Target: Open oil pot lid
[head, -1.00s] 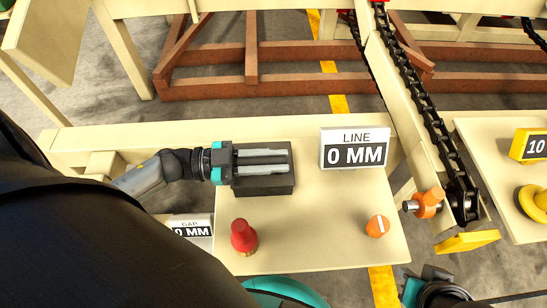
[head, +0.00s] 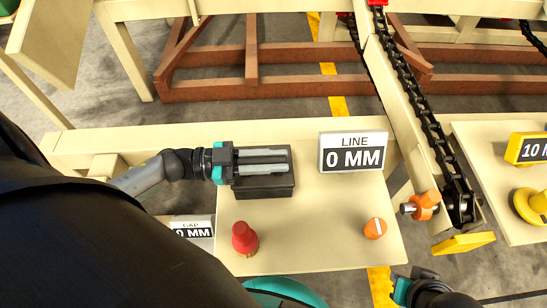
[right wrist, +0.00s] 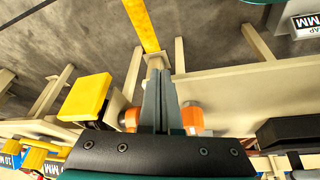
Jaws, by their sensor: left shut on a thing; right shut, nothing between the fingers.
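A dark rectangular box (head: 262,190) stands on the cream bench top, left of the LINE sign. My left gripper (head: 287,161) lies flat across its top, coming from the left. Its two grey fingers point right and are shut on some part of the box; the fingers hide which part. I cannot tell a raised lid. A red capped pot-like thing (head: 244,238) with a brass-coloured foot stands upright nearer to me, apart from the gripper. In the right wrist view my right gripper (right wrist: 158,65) is shut and empty, its fingers together.
A LINE 0 MM sign (head: 354,151) stands at the back right of the bench top (head: 310,215). An orange knob (head: 375,228) is at the right. A chain (head: 425,110) runs on a sloping beam beyond it. A GAP sign (head: 192,230) is at the left edge.

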